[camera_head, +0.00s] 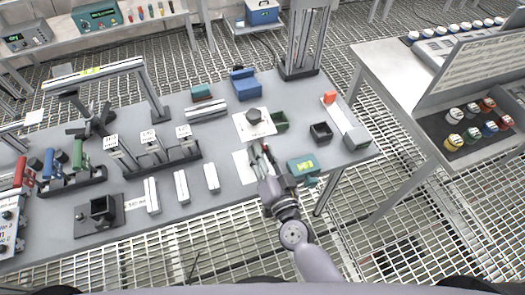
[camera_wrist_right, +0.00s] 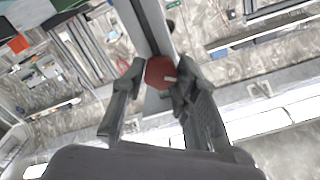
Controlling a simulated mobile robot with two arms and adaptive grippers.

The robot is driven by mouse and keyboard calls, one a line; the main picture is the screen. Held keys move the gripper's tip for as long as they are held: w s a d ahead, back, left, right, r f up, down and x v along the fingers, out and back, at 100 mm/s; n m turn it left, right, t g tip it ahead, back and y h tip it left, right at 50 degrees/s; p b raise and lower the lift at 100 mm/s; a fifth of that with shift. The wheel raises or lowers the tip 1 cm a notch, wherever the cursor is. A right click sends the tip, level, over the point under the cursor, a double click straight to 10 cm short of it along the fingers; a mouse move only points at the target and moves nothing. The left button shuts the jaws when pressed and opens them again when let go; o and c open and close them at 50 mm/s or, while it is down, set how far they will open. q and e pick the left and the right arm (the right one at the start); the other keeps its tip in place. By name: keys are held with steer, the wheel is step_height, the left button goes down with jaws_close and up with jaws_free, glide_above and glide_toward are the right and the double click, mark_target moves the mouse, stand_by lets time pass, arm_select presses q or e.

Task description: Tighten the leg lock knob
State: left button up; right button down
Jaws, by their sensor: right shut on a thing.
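My right gripper (camera_head: 262,152) reaches in over the front right part of the grey table, above a white sheet. In the right wrist view, the right gripper (camera_wrist_right: 158,82) has its two dark fingers closed on a dull red, many-sided knob (camera_wrist_right: 160,72) with a pale mark on its face. A grey bar (camera_wrist_right: 147,25) runs up behind the knob. I cannot tell whether the knob sits on that bar. In the head view the knob is mostly hidden by the fingers. My left gripper is not in view.
A second table (camera_head: 385,75) stands right.

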steer(key=shift+a+f+m+b, duration=0.15)
steer(key=shift+m+b, duration=0.8)
steer(key=shift+m, duration=6.25)
steer(key=shift+d+f+m+b, duration=0.2)
steer(key=shift+m+b, duration=0.7)
steer(key=shift+m, duration=6.3)
steer(key=c, duration=1.2)
jaws_free()
steer(key=shift+c, duration=0.2)
